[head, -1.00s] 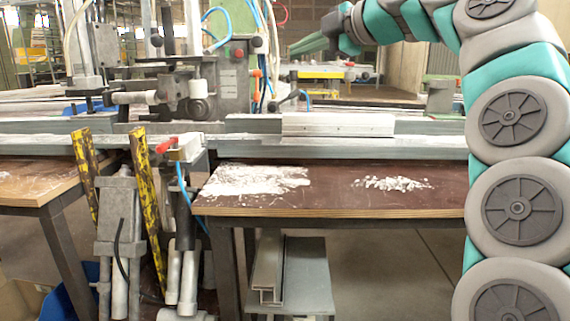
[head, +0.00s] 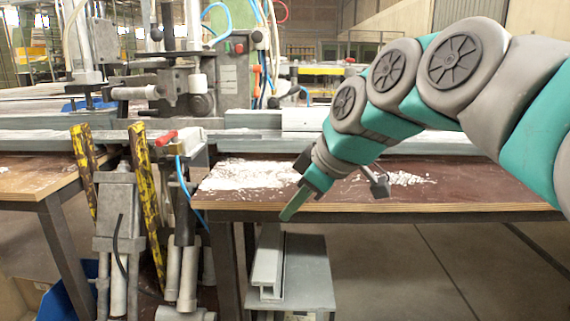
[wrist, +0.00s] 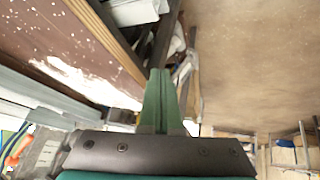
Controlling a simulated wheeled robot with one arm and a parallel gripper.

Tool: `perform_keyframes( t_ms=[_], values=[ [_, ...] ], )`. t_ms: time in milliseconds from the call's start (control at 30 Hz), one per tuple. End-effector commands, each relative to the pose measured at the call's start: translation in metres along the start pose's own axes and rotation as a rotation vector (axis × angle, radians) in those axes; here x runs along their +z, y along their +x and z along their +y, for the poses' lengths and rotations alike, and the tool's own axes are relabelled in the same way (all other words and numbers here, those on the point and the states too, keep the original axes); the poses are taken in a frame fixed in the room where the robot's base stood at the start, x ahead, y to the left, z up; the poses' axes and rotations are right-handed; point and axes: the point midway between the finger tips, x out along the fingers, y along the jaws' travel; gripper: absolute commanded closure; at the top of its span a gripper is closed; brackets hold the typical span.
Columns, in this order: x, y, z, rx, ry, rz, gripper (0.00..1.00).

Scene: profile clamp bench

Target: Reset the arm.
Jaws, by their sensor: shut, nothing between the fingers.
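My gripper (head: 290,212) is in the head view, at the end of my grey and teal arm, which reaches in from the right. Its green fingers point down and to the left, in front of the bench edge in the picture. In the wrist view, the two green fingers (wrist: 160,75) lie together, shut and empty.
The brown bench top (head: 440,192) with white shavings (head: 243,174) lies behind my arm. A clamp with a red handle (head: 166,138) and yellow-black bars (head: 148,195) stand to the left. Metal profiles (head: 268,262) rest on a low shelf. Floor at lower right is clear.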

Motion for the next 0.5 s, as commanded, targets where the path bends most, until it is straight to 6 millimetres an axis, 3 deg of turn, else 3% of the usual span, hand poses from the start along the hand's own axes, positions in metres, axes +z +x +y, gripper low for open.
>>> perform_keyframes(
  t_ms=[33,267,500],
  values=[
    [0.025,0.01,-0.016,-0.015,0.072,-0.054,1.0],
    [0.138,0.047,-0.087,-0.034,0.456,-0.315,1.0],
    [0.257,0.062,-0.168,0.019,0.87,-0.583,1.0]
  ],
)
